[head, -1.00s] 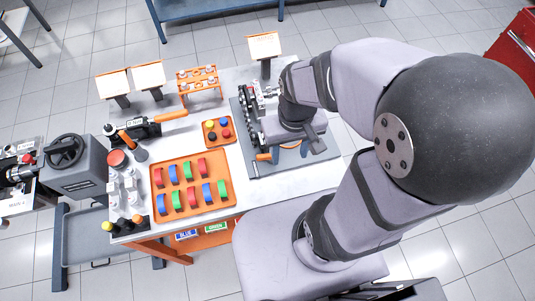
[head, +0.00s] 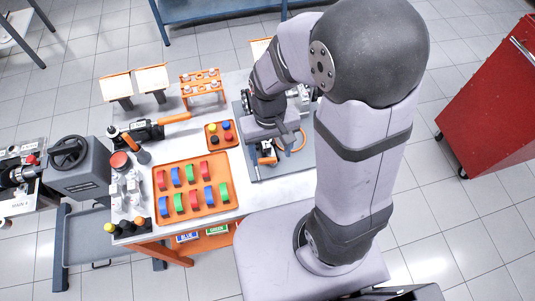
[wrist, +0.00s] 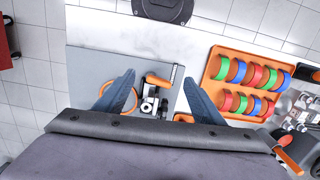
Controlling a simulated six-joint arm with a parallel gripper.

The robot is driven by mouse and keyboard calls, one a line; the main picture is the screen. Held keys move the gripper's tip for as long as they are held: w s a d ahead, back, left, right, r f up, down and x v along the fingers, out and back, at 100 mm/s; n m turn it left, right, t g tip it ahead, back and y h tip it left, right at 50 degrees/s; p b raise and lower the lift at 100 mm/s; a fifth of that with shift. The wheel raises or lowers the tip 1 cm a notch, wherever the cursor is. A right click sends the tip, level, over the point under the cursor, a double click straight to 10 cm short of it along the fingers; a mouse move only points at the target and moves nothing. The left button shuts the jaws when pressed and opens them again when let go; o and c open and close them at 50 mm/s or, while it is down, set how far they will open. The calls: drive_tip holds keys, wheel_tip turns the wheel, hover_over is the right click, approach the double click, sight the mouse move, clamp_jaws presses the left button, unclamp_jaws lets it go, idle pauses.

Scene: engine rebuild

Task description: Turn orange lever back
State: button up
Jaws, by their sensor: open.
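A short orange lever (wrist: 157,81) sits on a small metal fixture (wrist: 152,104) on the grey plate, between my spread fingers in the wrist view. In the head view it shows as a small orange patch (head: 267,158) just below my gripper, partly hidden. My gripper (wrist: 158,77) is open and empty, its two dark blue fingers on either side of the lever with gaps. In the head view my gripper (head: 278,149) hangs low over the plate's front part. I cannot tell its exact height above the lever.
An orange ring (wrist: 133,98) lies by the left finger in the wrist view. An orange tray (head: 170,222) of coloured pieces and a small orange tray (head: 211,147) stand to the left. A clamp-like tool with an orange handle (head: 176,118) lies farther left.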

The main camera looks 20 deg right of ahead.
sight(268, 159)
drive_tip(key=shift+w+a+r+m+t, duration=0.1)
drive_tip(key=shift+w+r+m+t, duration=0.15)
drive_tip(key=shift+w, duration=0.35)
drive_tip(key=shift+w+a+r+m+t, duration=0.15)
drive_tip(key=shift+w+m, duration=0.2)
drive_tip(key=shift+w, duration=0.2)
drive_tip(key=shift+d+m, duration=0.1)
drive_tip(key=shift+m, duration=0.4)
drive_tip(key=shift+w+f, duration=0.1)
drive_tip(key=shift+f, duration=0.05)
drive_tip(key=shift+f+p, duration=0.4)
drive_tip(key=shift+f, duration=3.2)
drive_tip(key=c, duration=1)
